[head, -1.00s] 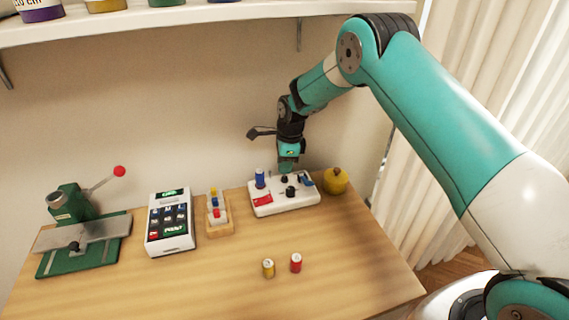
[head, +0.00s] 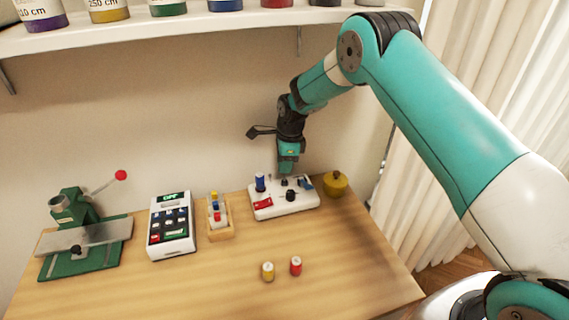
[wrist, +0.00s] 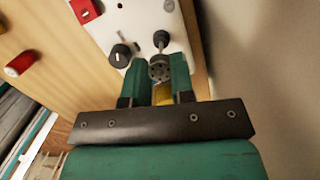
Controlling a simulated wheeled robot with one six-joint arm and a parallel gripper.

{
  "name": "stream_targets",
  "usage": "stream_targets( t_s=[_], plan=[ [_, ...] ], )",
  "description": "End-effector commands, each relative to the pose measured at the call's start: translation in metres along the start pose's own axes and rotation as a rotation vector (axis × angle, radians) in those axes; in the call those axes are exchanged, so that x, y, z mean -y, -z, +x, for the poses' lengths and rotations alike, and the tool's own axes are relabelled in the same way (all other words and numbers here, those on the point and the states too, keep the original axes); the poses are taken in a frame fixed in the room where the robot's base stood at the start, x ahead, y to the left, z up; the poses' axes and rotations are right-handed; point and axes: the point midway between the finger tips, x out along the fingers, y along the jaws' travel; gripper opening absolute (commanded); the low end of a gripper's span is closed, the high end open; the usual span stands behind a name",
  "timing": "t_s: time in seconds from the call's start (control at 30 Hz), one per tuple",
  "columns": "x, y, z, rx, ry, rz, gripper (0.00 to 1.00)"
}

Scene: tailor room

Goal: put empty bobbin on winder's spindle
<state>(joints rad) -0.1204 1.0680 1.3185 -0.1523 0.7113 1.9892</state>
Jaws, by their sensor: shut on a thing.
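The winder (head: 270,212) is a white box on the table's back right, with a blue thread spool, a red label and a black knob on top. My gripper (head: 287,172) is above its back part, pointing down. In the wrist view, my gripper (wrist: 160,72) is shut on the bobbin (wrist: 160,68), a small grey metal disc with holes, held at the fingertips. The winder (wrist: 135,20) lies beyond it. The spindle (wrist: 161,40), a thin pin on a dark round base, shows just past the bobbin. Whether they touch, I cannot tell.
A yellow lidded pot (head: 336,184) stands just right of the winder. A wooden tray (head: 220,232) of small spools and a keypad device (head: 171,226) are on the left. A shelf (head: 180,27) runs above.

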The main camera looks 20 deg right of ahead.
Motion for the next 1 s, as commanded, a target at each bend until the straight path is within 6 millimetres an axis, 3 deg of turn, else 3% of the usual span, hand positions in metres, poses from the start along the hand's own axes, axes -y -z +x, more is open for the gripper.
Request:
stream_targets(
  t_s=[0.77, 0.8, 0.83, 1.0],
  plan=[
    [0.0000, 0.0001, 0.0007, 0.000, 0.000, 0.000, 0.01],
    [0.0000, 0.0001, 0.0006, 0.000, 0.000, 0.000, 0.30],
    [0.0000, 0.0001, 0.0006, 0.000, 0.000, 0.000, 0.33],
    [0.0000, 0.0001, 0.0006, 0.000, 0.000, 0.000, 0.33]
  ],
)
